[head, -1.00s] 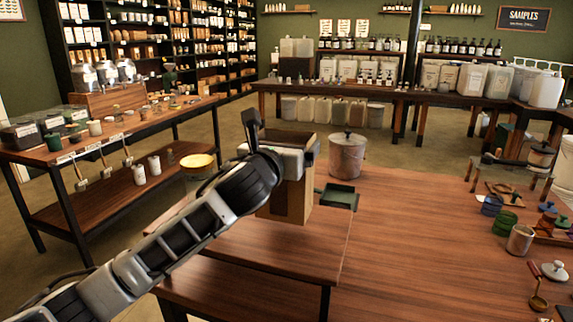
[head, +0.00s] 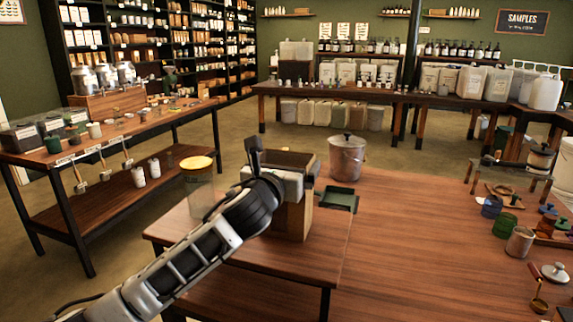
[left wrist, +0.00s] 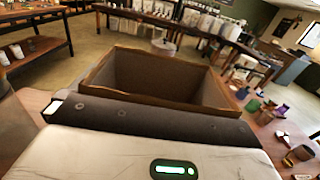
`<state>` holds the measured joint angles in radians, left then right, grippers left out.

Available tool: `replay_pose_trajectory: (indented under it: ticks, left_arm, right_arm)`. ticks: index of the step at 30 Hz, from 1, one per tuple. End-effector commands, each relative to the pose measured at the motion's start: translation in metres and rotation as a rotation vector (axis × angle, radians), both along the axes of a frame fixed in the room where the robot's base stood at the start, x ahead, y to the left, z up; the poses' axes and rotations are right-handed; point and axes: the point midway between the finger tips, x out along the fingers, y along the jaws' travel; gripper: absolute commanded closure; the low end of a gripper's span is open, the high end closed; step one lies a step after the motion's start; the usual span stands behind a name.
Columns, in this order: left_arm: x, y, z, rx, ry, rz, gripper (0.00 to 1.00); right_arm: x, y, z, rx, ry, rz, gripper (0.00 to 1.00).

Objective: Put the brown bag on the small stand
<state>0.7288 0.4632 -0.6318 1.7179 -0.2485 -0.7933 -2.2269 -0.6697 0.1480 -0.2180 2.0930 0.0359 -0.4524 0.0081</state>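The brown bag (head: 293,218) is boxy and upright with an open top. It is at the left end of the wooden table, over the small stand (head: 225,245), a low wooden table top with a shelf below. I cannot tell whether its base touches that top. My left gripper (head: 283,166) is at the bag's upper part, its fingers on either side, and appears shut on it. The left wrist view shows the bag's open, empty-looking mouth (left wrist: 165,78) just beyond the gripper's dark bar. My arm hides part of the bag's near left side. My right gripper is not in view.
A metal lidded bucket (head: 347,157) and a dark green tray (head: 338,199) stand close right of the bag. A yellow-lidded clear container (head: 198,182) is to its left. Cups and small tools lie at the far right. The middle of the large table (head: 420,240) is clear.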

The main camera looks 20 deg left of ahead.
Motion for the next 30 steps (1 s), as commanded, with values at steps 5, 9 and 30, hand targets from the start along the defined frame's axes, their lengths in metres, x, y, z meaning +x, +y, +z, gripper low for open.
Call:
replay_pose_trajectory:
  ticks: [5, 9, 30]
  left_arm:
    - [0.000, 0.000, 0.005, 0.000, -0.002, -0.001, 0.00]
    - [-0.017, 0.001, 0.003, 0.002, -0.001, -0.001, 0.00]
    - [-0.120, 0.004, 0.003, 0.000, 0.000, 0.000, 0.00]
  right_arm:
    - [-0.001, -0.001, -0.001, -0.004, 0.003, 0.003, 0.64]
    - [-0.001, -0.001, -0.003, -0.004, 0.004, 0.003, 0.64]
    - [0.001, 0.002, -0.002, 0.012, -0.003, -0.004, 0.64]
